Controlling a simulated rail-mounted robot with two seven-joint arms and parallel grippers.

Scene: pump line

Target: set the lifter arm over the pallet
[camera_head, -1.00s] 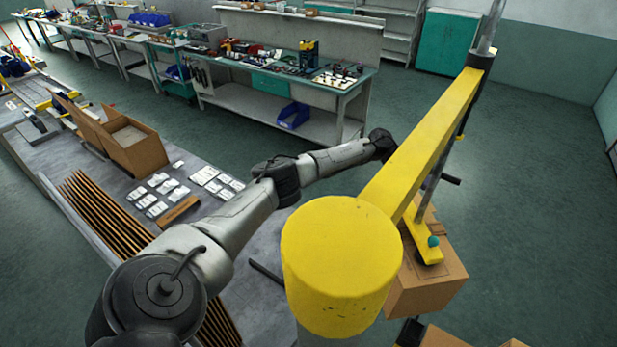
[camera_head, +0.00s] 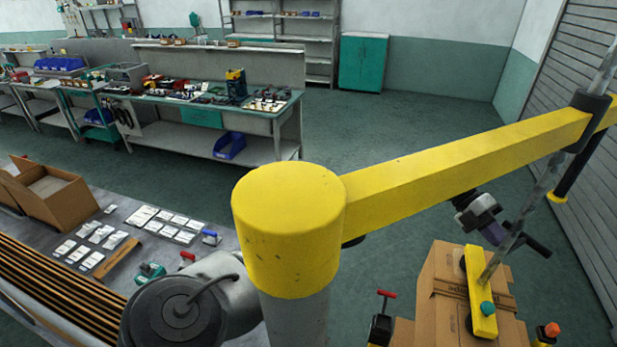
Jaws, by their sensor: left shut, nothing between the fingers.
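The yellow lifter arm (camera_head: 460,165) reaches from the yellow-capped post (camera_head: 290,225) to the right. At its far end is a dark collar (camera_head: 588,108), with a slanted grey tube (camera_head: 535,205) below it. The yellow lifter foot (camera_head: 478,295) with a teal knob lies over the top of a brown carton (camera_head: 440,300); I cannot tell whether it grips it. My left gripper (camera_head: 503,238) is shut and empty beside the tube and its dark handle (camera_head: 535,245). My left arm is partly hidden by the post and beam. No pallet can be made out. My right gripper is out of view.
A red-handled device (camera_head: 386,294) and an orange knob (camera_head: 551,330) stand beside the carton. A grey table with white packets (camera_head: 100,234) and an open carton (camera_head: 45,193) is at left. A workbench (camera_head: 205,110) stands behind. The floor beyond the beam is clear.

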